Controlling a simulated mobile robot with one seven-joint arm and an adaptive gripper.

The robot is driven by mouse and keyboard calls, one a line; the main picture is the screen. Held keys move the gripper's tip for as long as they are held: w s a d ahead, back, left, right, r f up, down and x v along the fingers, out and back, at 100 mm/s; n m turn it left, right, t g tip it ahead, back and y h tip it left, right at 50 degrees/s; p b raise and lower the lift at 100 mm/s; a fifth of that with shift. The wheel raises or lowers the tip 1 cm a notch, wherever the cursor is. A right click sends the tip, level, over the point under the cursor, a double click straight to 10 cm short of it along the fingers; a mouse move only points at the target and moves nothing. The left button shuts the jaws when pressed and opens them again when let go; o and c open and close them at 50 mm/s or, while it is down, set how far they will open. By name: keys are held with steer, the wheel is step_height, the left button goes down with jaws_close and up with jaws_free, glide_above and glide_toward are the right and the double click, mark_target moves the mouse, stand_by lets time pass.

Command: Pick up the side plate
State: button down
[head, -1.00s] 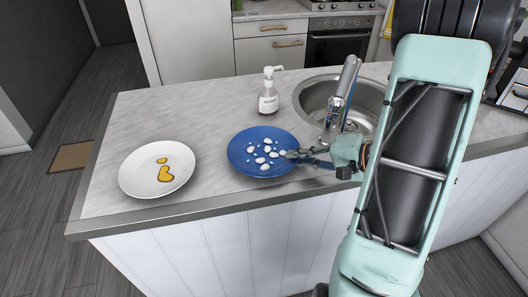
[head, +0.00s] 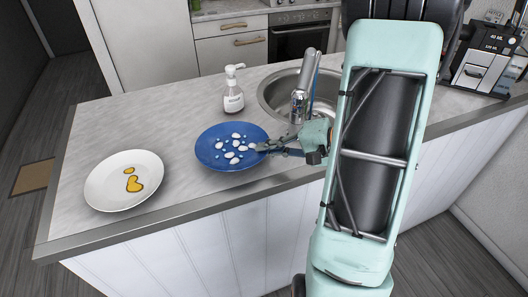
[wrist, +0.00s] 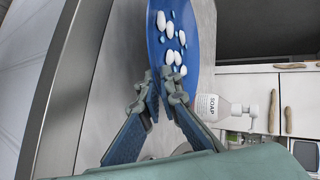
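Two plates lie on the counter, and the frames do not label either as the side plate. The blue plate (head: 212,158), with white and light-blue spots, lies in the middle; it also shows in the wrist view (wrist: 203,45). The white plate (head: 105,186), with a yellow-orange pattern, lies to its left. My gripper (head: 260,147) is at the blue plate's right rim. In the wrist view its fingertips (wrist: 162,78) are close together at that rim, one on either side, and look shut on it. The fingers hide part of the rim. The plate appears to rest on the counter.
A soap bottle (head: 233,98) stands behind the blue plate. The sink (head: 270,94) and its tap (head: 302,90) are to the right, close to my gripper. The counter's front edge (head: 150,224) runs just before both plates. A coffee machine (head: 480,72) stands far right.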

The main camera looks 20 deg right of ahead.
steer(key=w+a+r+b+v, duration=0.1)
steer(key=r+v, duration=0.2)
steer(key=v, duration=1.4)
steer(key=shift+d+r, duration=0.2)
steer(key=shift+r, duration=0.15)
